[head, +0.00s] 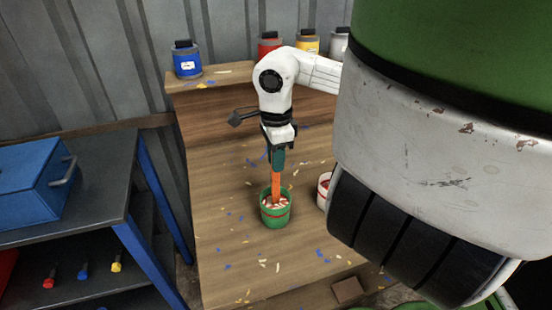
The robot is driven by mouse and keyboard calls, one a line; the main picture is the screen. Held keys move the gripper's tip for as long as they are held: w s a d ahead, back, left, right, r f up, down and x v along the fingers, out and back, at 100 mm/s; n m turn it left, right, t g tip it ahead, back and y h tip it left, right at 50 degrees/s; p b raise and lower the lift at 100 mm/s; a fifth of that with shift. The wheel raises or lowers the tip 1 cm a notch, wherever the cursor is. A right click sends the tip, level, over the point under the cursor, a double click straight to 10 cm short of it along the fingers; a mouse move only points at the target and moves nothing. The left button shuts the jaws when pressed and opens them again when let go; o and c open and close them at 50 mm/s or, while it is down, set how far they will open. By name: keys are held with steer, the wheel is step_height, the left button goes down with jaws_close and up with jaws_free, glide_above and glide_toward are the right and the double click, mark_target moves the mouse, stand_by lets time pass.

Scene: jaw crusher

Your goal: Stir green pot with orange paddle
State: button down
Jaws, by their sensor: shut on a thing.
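My gripper (278,152) is directly above the pot, pointing down, shut on the paddle's dark green upper part.
A white pot (322,190) with reddish contents stands just right of the green pot, partly hidden by my body. Blue (187,62), red (268,45) and yellow (306,42) canisters stand on the back shelf. Coloured chips litter the bench (225,215). A blue toolbox (30,180) sits at left.

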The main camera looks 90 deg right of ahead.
mark_target(277, 180)
steer(key=shift+f+b, duration=2.95)
steer(key=shift+b, duration=0.45)
steer(key=shift+s, duration=0.1)
